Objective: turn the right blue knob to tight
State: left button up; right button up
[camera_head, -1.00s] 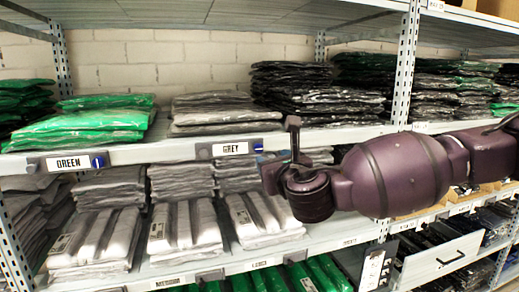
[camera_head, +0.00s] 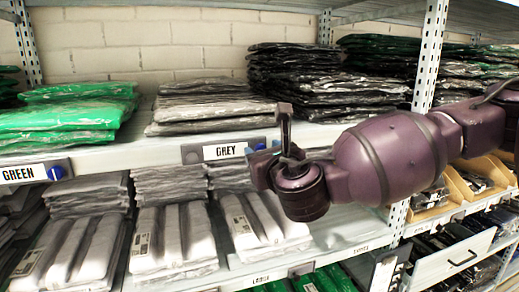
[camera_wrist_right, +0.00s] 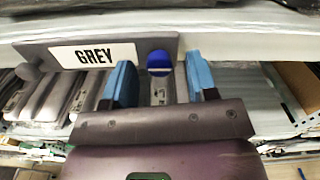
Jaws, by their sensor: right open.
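The right blue knob (camera_wrist_right: 158,62) sits at the right end of the grey holder with the GREY label (camera_wrist_right: 95,54), on the shelf front. In the wrist view, my right gripper (camera_wrist_right: 160,80) is open. Its two blue fingers stand left and right of the knob with gaps on both sides, and I see no contact. In the head view, the right gripper (camera_head: 266,160) is just right of the GREY label (camera_head: 224,152) and partly hides the knob. Another blue knob (camera_head: 56,172) is on the GREEN label's holder. My left gripper is out of view.
Green packs (camera_head: 70,115), grey packs (camera_head: 205,108) and black packs (camera_head: 300,75) lie on the shelf above the labels. White packs (camera_head: 175,240) fill the level below. A shelf post (camera_head: 432,55) stands behind my right arm.

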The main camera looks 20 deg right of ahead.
dwell(0.3)
jog(key=c, duration=0.9)
jog(key=shift+c, duration=0.2)
jog(key=shift+m, duration=0.3)
jog(key=shift+r+m+b, duration=0.1)
jog(key=shift+m+b, duration=0.95)
jog(key=shift+m, duration=7.55)
